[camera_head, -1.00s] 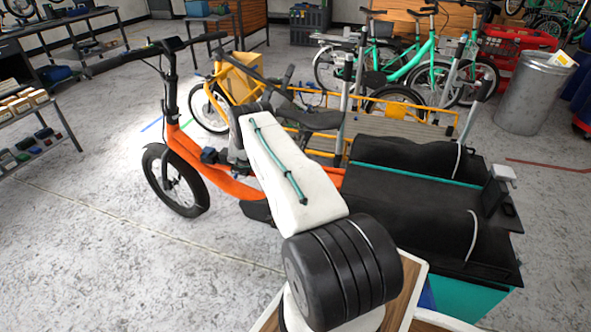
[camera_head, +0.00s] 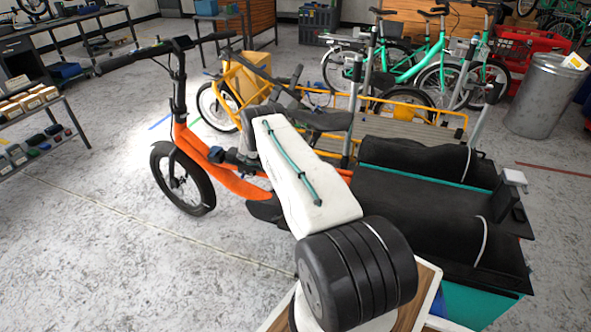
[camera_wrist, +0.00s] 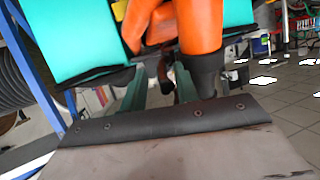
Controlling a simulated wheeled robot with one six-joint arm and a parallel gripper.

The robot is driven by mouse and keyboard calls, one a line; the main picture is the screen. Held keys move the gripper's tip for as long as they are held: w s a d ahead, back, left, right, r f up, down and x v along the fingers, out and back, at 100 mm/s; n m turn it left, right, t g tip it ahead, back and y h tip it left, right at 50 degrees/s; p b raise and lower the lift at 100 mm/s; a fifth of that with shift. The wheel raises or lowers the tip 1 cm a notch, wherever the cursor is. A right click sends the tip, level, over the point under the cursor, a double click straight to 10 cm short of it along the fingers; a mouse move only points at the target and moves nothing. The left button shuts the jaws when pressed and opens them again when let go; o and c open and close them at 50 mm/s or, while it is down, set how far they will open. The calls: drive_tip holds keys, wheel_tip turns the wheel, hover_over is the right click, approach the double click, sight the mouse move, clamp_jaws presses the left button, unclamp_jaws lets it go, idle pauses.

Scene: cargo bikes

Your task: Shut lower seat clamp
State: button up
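An orange cargo bike (camera_head: 222,174) stands upright in the middle of the head view, its front wheel at left. My white arm reaches over it and hides its seat area and my gripper there. In the wrist view, two green fingers of my gripper (camera_wrist: 160,88) look apart, beyond a dark riveted edge. Orange frame tubes (camera_wrist: 203,30) of the bike lie ahead, with a black collar (camera_wrist: 207,82) below one tube beside the right finger. I cannot tell whether this collar belongs to the seat clamp. The clamp lever is not clearly visible.
Teal panels (camera_wrist: 75,45) hang close on both sides of the orange tubes. Black bags (camera_head: 415,160) cover the rear rack. A yellow cargo bike (camera_head: 450,130) stands close behind. A metal bin (camera_head: 540,98) is at right. Open floor lies at left (camera_head: 90,250).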

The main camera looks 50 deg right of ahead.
drive_tip(key=v, duration=0.7)
drive_tip(key=shift+w+a, duration=0.25)
drive_tip(key=shift+w, duration=0.1)
drive_tip(key=shift+r, duration=0.1)
